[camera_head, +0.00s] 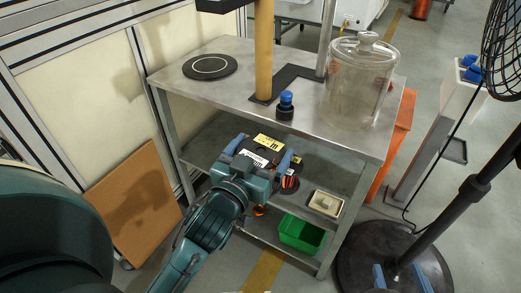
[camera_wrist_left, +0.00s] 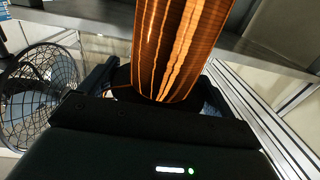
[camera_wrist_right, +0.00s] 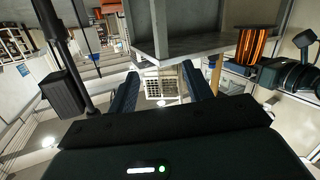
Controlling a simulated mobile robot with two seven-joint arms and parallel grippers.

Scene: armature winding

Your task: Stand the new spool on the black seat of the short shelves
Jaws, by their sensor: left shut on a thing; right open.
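The new spool, wound with copper wire, fills the top of the left wrist view (camera_wrist_left: 180,45). It also shows between dark flanges in the right wrist view (camera_wrist_right: 256,46). My left gripper (camera_head: 265,160) is shut on it, in front of the shelves and below their top. In the head view my gripper hides most of the spool. The black seat (camera_head: 210,66), a flat disc with a pale ring, lies bare on the left of the short shelves' top (camera_head: 215,92). My right gripper (camera_head: 400,277) is open and empty at the lower right; its fingers show in the right wrist view (camera_wrist_right: 162,92).
A glass jar (camera_head: 357,85), a blue-topped black piece (camera_head: 286,105) and a tan post (camera_head: 264,50) stand on the top. A green bin (camera_head: 301,233) and a pale box (camera_head: 325,203) are lower. A fan base (camera_head: 395,250) stands right; a brown board (camera_head: 135,205) leans left.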

